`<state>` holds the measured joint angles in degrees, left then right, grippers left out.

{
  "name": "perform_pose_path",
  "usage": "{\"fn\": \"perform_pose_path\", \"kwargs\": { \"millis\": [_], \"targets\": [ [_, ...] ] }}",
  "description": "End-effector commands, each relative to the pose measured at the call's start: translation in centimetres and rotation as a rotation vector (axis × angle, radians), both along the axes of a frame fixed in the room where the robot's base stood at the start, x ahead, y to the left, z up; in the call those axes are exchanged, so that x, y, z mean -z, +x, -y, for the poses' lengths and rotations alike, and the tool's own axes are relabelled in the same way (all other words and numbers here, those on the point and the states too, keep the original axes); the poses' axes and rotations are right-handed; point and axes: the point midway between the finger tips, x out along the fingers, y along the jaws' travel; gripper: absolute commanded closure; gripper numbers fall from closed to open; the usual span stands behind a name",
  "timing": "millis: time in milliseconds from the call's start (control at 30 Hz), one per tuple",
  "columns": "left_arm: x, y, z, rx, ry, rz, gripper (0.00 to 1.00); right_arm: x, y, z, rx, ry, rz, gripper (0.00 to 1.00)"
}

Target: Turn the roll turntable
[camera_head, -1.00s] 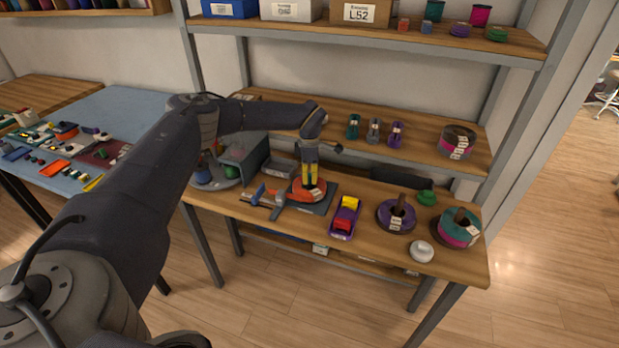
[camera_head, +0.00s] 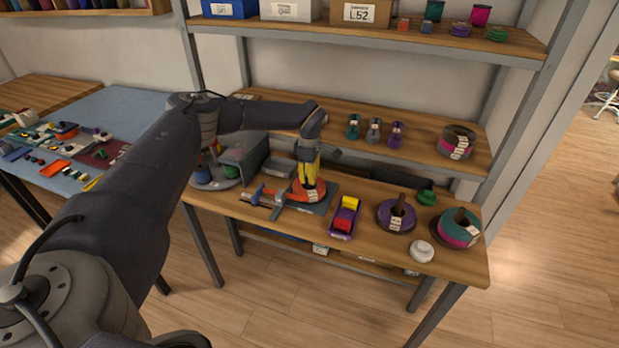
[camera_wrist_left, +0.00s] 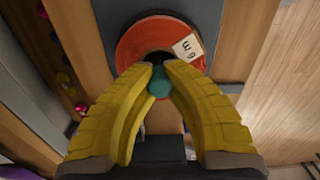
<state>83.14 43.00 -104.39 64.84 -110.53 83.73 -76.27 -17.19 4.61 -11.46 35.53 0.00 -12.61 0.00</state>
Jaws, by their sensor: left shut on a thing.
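An orange-red roll (camera_head: 305,197) with a white label lies on a dark grey plate (camera_head: 325,203) on the bench. My left gripper (camera_head: 308,184) points down over this roll. A round grey turntable (camera_head: 225,184) at the bench's left end carries a blue roll (camera_head: 203,176) and a green roll (camera_head: 231,172). My right gripper is not in view.
A blue-and-orange clamp-like tool (camera_head: 265,196) lies left of the roll. A purple tray with a toy car (camera_head: 345,217) is to its right. Purple (camera_head: 385,217) and teal-magenta (camera_head: 449,232) rolls stand farther right, near a white round piece (camera_head: 421,251). A shelf rises behind.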

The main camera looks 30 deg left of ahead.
Motion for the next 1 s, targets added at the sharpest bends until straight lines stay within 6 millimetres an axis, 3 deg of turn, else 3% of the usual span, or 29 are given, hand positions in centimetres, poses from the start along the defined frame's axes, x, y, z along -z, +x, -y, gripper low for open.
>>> {"fn": "perform_pose_path", "kwargs": {
  "millis": [433, 467, 733, 1000],
  "targets": [
    [-0.07, 0.07, 0.07, 0.005, 0.0, 0.002, 1.0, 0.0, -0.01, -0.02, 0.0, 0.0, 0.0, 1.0],
    [-0.07, 0.07, 0.07, 0.005, 0.0, 0.002, 0.88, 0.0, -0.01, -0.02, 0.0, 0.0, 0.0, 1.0],
    [-0.02, 0.02, 0.05, 0.005, -0.001, 0.001, 0.57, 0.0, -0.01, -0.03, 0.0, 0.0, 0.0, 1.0],
    [-0.06, 0.02, 0.02, 0.004, 0.0, 0.0, 0.55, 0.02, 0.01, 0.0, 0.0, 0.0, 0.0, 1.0]
  ]
}}
